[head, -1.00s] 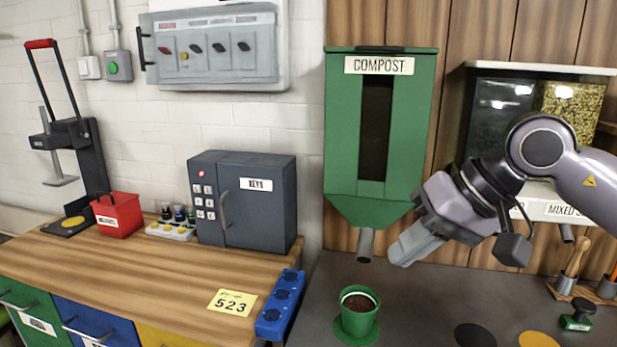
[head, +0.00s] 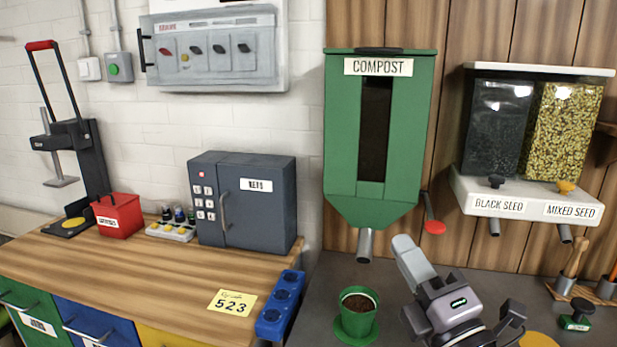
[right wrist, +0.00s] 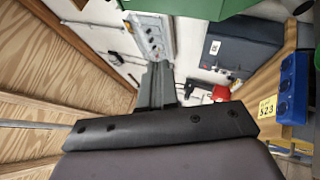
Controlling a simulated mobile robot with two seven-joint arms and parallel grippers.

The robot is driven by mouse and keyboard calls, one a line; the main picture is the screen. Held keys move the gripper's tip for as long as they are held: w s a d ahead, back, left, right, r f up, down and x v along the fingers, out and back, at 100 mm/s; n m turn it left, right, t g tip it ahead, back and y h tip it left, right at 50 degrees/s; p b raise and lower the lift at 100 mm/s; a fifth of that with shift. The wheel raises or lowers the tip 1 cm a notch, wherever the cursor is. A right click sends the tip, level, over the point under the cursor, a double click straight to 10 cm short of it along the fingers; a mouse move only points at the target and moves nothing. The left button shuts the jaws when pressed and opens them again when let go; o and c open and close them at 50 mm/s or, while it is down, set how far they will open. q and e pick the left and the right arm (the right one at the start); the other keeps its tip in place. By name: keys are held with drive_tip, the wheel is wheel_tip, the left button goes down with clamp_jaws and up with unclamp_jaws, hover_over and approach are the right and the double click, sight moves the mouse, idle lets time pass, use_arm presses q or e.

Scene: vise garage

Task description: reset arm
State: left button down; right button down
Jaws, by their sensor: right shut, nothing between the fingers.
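My right gripper (head: 405,246) is in the lower middle of the head view, over the dark grey counter. Its fingers point up and slightly left, below and to the right of the compost dispenser's spout. It is shut and empty, and touches nothing that I can see. In the right wrist view its shut fingers (right wrist: 158,85) point toward the wall with the grey switch panel. My left gripper is in neither view.
A green pot of soil (head: 358,311) on a green saucer stands left of my right gripper. The green compost dispenser (head: 344,130) with its red-ended lever (head: 434,227) is above. A seed dispenser (head: 512,204) hangs right. A blue socket block (head: 280,305) edges the wooden bench (head: 150,270).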

drive_tip(key=s+d+f+m+g+h, duration=0.3)
drive_tip(key=d+f+m+g+h, duration=0.1)
drive_tip(key=f+m, duration=0.5)
drive_tip(key=s+d+f+m+g+h, duration=0.4)
drive_tip(key=f+m, duration=0.2)
drive_tip(key=f, duration=0.5)
drive_tip(key=s+d+f+m+g, duration=0.1)
drive_tip(key=s+f+m+g, duration=0.4)
drive_tip(key=s, duration=0.4)
drive_tip(key=s+d+f+m+g, duration=0.1)
drive_tip(key=s+f+m+g, duration=0.25)
drive_tip(key=s+f, duration=0.45)
drive_tip(key=w+a+f+n+t+y, duration=0.1)
drive_tip(key=w+a+f+t+y, duration=0.1)
drive_tip(key=w+f+t, duration=0.3)
drive_tip(key=shift+w+a+f+t+y, duration=0.3)
drive_tip(key=shift+w+a+f+t, duration=0.15)
drive_tip(key=shift+f, duration=0.95)
drive_tip(key=shift+d, duration=0.1)
